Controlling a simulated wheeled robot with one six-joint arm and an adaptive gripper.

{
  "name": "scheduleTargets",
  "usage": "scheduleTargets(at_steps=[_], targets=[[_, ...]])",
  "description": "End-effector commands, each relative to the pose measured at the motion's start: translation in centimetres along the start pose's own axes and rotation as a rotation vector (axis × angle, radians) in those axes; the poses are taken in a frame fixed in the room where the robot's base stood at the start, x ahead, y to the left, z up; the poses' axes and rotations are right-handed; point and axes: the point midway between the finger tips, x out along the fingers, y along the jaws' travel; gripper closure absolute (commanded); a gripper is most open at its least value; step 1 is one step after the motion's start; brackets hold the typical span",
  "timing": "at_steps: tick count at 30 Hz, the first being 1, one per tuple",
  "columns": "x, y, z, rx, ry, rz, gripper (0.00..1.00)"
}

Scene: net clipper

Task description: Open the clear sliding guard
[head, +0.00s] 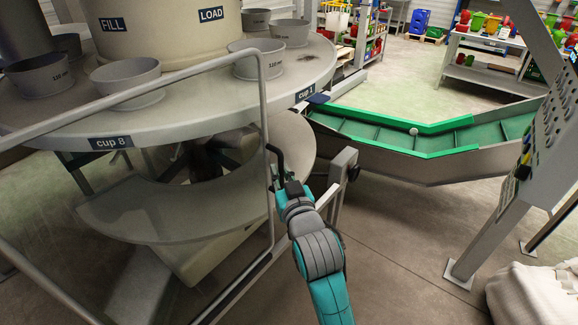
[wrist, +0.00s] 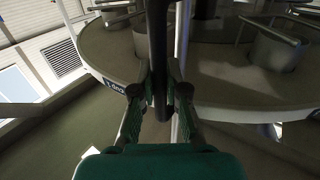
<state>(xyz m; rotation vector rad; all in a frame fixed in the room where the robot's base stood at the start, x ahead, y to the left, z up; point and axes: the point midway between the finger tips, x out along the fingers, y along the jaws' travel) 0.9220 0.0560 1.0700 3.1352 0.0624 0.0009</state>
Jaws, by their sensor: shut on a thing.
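The clear sliding guard (head: 264,100) is a see-through panel in a grey tube frame, in front of the round machine in the head view. A dark upright handle (head: 280,158) sits at the frame's right edge. My gripper (head: 283,183) is at this handle, with my teal and grey arm coming up from below. In the wrist view the black handle bar (wrist: 157,50) stands upright between the two fingers of my gripper (wrist: 160,92), which is shut on it. The fingers and arm hide the handle's lower part in the head view.
The round table (head: 190,112) carries several grey cups behind the guard. A grey post (head: 342,170) with a dark knob stands just right of my gripper. A green conveyor (head: 440,138) and a slanted control panel (head: 545,135) are further right. Floor (head: 400,255) is clear between them.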

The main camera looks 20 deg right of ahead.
Motion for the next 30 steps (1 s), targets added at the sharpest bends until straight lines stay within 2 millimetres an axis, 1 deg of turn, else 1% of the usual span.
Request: scheduleTargets(at_steps=[3, 8, 20, 21, 22, 23, 30], targets=[[-0.7, -1.1, 0.1, -0.001, -0.003, -0.001, 1.00], [-1.2, -1.8, 0.1, -0.001, -0.003, 0.000, 1.00], [-1.3, -1.9, 0.1, 0.000, -0.003, 0.001, 1.00], [-1.3, -1.9, 0.1, 0.000, -0.003, 0.001, 0.85], [-1.3, -1.9, 0.1, 0.000, -0.003, 0.001, 0.77], [-1.3, -1.9, 0.1, 0.000, -0.003, 0.001, 0.76], [-1.3, -1.9, 0.0, 0.000, -0.001, 0.001, 0.76]])
